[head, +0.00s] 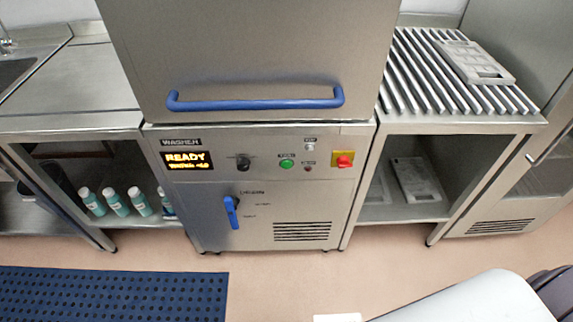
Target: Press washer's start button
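The washer (200,215) is a steel machine in the middle of the head view. Its hood (250,50) has a blue bar handle (255,103) across the lower front and appears lowered. On the front panel, a green round button (286,164) sits right of centre under a small dark label. A lit display (187,160) at the left reads READY, with a smaller line below. A black knob (243,163), a small dark red button or lamp (307,168) and a red switch on a yellow plate (344,160) share the panel. Neither gripper shows in the view.
A blue lever (231,211) sticks out low on the washer front. Teal-liquid bottles (115,201) stand under the left counter (70,90). A blue mat (110,295) lies on the floor.

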